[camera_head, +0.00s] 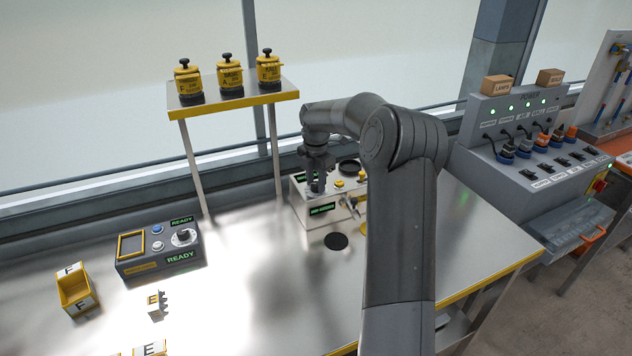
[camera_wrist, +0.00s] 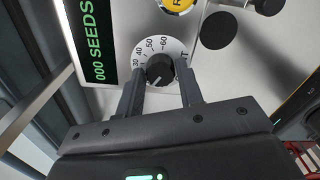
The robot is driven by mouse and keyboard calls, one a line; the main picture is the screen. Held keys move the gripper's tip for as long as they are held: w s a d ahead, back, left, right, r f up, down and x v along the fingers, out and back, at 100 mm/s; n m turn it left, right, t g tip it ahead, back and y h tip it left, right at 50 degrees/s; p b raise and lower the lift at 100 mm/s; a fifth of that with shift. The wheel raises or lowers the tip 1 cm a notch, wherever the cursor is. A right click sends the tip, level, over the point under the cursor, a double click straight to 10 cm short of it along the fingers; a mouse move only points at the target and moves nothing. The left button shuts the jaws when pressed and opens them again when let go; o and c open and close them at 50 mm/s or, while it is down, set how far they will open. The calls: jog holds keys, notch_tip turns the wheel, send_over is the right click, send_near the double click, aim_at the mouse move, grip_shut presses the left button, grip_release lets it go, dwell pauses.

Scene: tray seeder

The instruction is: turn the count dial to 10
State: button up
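The count dial (camera_wrist: 160,69) is a black knob on a white scale plate in the wrist view. The numbers 30, 40, 50 and 60 show around its far side; the near part of the scale is hidden. A pale mark shows on the knob's near side, but I cannot read its setting. My gripper (camera_wrist: 162,84) is open, with one finger on either side of the knob and a small gap visible at each side. A green display (camera_wrist: 97,45) reads 000 SEEDS. In the head view my gripper (camera_head: 317,187) points down over the seeder (camera_head: 328,229).
A yellow button (camera_wrist: 177,4) and a black disc (camera_wrist: 219,30) lie beyond the dial. A shelf (camera_head: 235,107) with several yellow canisters stands behind left. A READY control box (camera_head: 150,266), yellow-ended trays (camera_head: 76,291) and a grey power panel (camera_head: 520,125) stand around.

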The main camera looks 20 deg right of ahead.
aim_at(316, 183)
jog(key=o, duration=0.3)
notch_tip(316, 183, up, 11)
dwell(0.5)
jog(key=shift+f, duration=0.15)
